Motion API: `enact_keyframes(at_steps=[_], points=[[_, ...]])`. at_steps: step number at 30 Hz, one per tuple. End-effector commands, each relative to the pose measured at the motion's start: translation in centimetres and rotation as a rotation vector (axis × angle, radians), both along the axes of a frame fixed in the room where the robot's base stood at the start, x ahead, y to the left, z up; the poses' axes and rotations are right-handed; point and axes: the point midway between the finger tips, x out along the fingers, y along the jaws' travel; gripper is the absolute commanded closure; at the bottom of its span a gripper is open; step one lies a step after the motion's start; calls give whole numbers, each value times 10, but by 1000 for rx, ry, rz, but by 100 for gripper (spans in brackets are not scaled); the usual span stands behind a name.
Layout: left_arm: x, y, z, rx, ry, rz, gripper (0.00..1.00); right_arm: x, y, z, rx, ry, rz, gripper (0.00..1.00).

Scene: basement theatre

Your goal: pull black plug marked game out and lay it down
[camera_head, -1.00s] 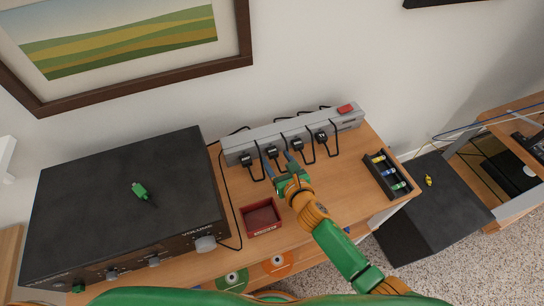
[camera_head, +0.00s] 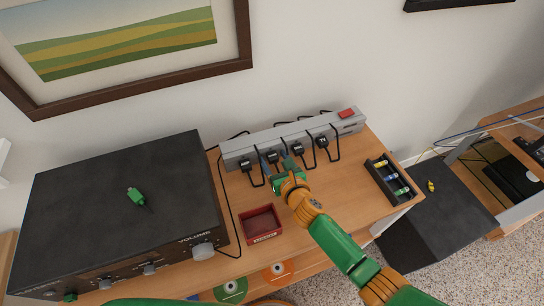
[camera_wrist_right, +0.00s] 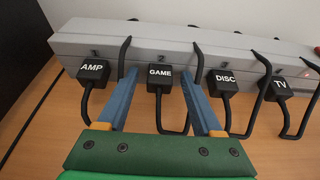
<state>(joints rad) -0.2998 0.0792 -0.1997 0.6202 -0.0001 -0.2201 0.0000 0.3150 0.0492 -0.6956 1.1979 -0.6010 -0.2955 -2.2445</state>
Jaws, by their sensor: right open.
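The black plug marked GAME (camera_wrist_right: 160,77) sits in the grey power strip (camera_wrist_right: 200,48), second from the left in the right wrist view. In the head view the GAME plug (camera_head: 272,157) is in the strip just beyond my right gripper. My right gripper (camera_wrist_right: 164,88) is open, with one blue finger on each side of the GAME plug; whether the fingers touch it I cannot tell. In the head view my right gripper (camera_head: 279,167) reaches in over the table from the lower right. The plug's black cord loops down between the fingers. My left gripper is not in view.
Black plugs marked AMP (camera_wrist_right: 93,72), DISC (camera_wrist_right: 223,82) and TV (camera_wrist_right: 277,89) stand in the same strip, close beside the fingers. A red tray (camera_head: 261,222) and a black battery box (camera_head: 388,181) are on the table. A black amplifier (camera_head: 120,215) stands at left.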

Motion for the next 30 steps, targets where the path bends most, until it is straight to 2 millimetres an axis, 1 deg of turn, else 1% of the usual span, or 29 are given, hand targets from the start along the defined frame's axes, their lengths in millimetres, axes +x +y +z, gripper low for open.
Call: enact_keyframes(at_steps=[18, 19, 20, 21, 23, 24, 26, 30], points=[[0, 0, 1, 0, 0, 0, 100, 0, 0, 0, 1, 0, 1, 32], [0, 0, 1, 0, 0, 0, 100, 0, 0, 0, 1, 0, 1, 38], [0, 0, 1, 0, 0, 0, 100, 0, 0, 0, 1, 0, 1, 46], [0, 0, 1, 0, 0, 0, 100, 0, 0, 0, 1, 0, 1, 57], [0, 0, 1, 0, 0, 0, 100, 0, 0, 0, 1, 0, 1, 73], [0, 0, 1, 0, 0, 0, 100, 0, 0, 0, 1, 0, 1, 84], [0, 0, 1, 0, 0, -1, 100, 0, 0, 0, 1, 0, 1, 100], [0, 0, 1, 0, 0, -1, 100, 0, 0, 0, 1, 0, 1, 100]])
